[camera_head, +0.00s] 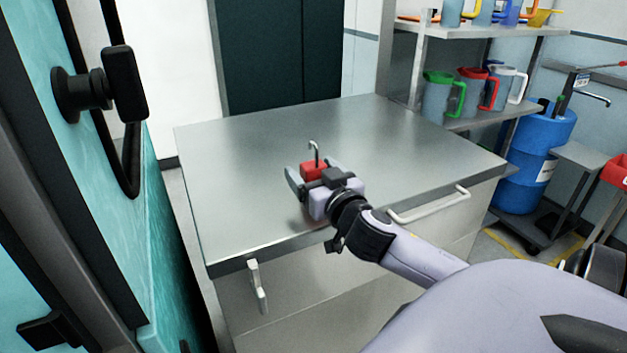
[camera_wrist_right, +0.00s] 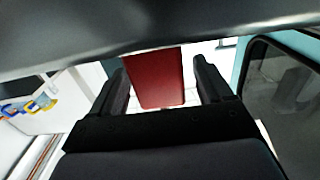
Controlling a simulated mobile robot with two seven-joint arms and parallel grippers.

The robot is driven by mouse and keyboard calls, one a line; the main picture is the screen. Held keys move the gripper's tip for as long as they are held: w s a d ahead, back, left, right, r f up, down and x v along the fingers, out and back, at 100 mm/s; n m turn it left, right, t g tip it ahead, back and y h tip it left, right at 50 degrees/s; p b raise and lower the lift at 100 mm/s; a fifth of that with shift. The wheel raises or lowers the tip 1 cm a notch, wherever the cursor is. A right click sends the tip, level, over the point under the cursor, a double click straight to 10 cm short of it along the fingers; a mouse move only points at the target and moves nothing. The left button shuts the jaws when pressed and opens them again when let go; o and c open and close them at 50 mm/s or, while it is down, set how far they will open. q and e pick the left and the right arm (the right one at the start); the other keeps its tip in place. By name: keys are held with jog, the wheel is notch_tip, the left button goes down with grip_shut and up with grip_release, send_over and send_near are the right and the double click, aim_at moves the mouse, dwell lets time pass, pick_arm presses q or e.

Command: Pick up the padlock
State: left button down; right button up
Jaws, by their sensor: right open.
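The red padlock (camera_head: 313,168) with its thin metal shackle raised and open stands on the steel cabinet top (camera_head: 240,200). My right gripper (camera_head: 314,178) is at the padlock, with a finger to its left. In the right wrist view, the padlock's red body (camera_wrist_right: 155,78) shows between the two dark fingers of my right gripper (camera_wrist_right: 165,85), with a gap on each side. The jaws are open. Part of the padlock is hidden behind the gripper in the head view. My left gripper is not in view.
A shelf (camera_head: 470,122) with several jugs stands at the back right, beside a blue barrel (camera_head: 530,150). A teal door or panel (camera_head: 165,270) with a black handle is at the left. The steel top around the padlock is clear. Handles (camera_head: 428,206) stick out at the cabinet front.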

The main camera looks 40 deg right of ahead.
jog(key=c, duration=1.1)
jog(key=shift+r, duration=0.1)
